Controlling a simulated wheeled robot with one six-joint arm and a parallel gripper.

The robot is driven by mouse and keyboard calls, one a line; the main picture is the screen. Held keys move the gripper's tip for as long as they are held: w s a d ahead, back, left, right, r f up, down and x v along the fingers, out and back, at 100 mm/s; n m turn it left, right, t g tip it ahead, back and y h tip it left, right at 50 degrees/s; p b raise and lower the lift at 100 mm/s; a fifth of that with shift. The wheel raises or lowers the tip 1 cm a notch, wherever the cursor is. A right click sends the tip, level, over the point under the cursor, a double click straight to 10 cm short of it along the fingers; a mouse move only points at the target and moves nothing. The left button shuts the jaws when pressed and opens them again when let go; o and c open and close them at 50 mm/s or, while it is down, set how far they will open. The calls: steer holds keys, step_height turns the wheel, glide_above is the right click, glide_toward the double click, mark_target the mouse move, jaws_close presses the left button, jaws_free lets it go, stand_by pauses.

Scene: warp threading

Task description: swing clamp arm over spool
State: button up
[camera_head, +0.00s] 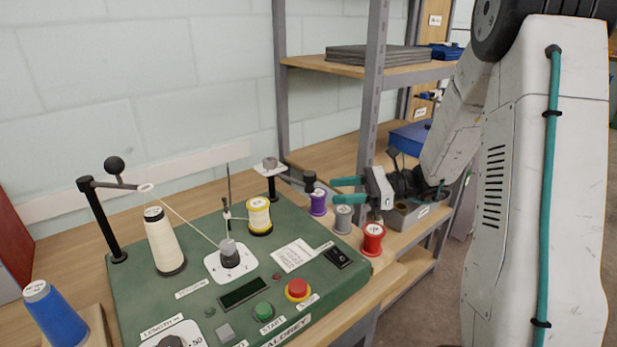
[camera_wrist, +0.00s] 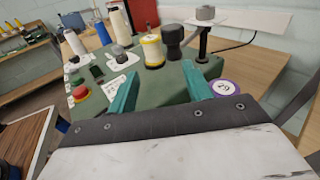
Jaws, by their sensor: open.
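The clamp arm (camera_head: 290,179) reaches from a short black post (camera_head: 271,186) at the machine's back edge, pointing right, away from the yellow spool (camera_head: 259,216). Its black end knob (camera_head: 310,182) also shows in the wrist view (camera_wrist: 174,42), beside the yellow spool (camera_wrist: 152,52). The spool stands upright on the green machine with nothing on top. My gripper (camera_head: 334,191) is open and empty, just right of the knob and apart from it. In the wrist view its teal fingers (camera_wrist: 158,75) are spread, pointing toward the spool and knob.
Purple (camera_head: 318,203), grey (camera_head: 343,219) and red (camera_head: 373,239) spools stand along the right edge below my gripper. A cream cone (camera_head: 164,240) with thread stands at the left. A shelf upright (camera_head: 372,90) rises behind my gripper.

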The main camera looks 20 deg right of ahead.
mark_target(309, 173)
steer(key=shift+w+d+r+m+t, duration=0.15)
steer(key=shift+w+r+m+t, duration=0.2)
steer(key=shift+w+r+t, duration=0.2)
steer(key=shift+w+d+r+m+t, duration=0.15)
steer(key=shift+w+r+m+t, duration=0.25)
steer(key=shift+r, duration=0.25)
steer(key=shift+g, duration=0.25)
steer(key=x, duration=0.7)
steer(key=shift+a+r, duration=0.1)
steer(key=shift+a, duration=0.25)
steer(key=shift+c, duration=0.3)
jaws_close()
